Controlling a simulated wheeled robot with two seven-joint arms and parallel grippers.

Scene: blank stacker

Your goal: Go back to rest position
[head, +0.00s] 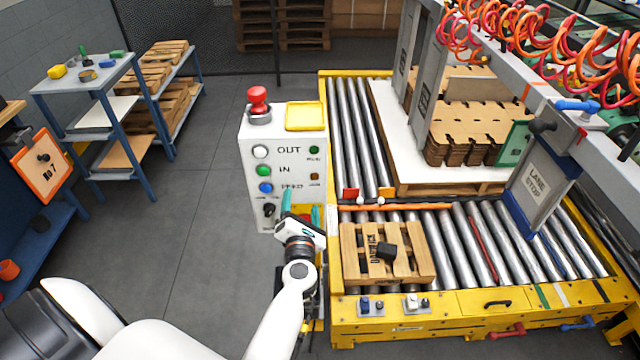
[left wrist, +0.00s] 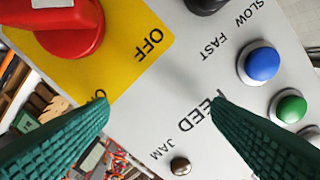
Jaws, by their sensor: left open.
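My left gripper (head: 300,212) is in front of the lower part of the white control box (head: 268,205) in the head view. In the left wrist view its two green ridged fingers (left wrist: 158,125) are apart with nothing between them, facing the panel. That view shows a red knob (left wrist: 68,25) on a yellow OFF plate (left wrist: 125,50), a blue button (left wrist: 262,62), a green button (left wrist: 291,108) and a small JAM button (left wrist: 181,166). Whether a finger touches the panel cannot be told. My right gripper is not in view.
A yellow-framed roller conveyor (head: 480,300) with a wooden pallet (head: 355,268) lies right of my left arm. A red mushroom button (head: 258,97) tops the control box. A blue shelf rack (head: 128,150) stands at the left. The grey floor (head: 195,235) between is clear.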

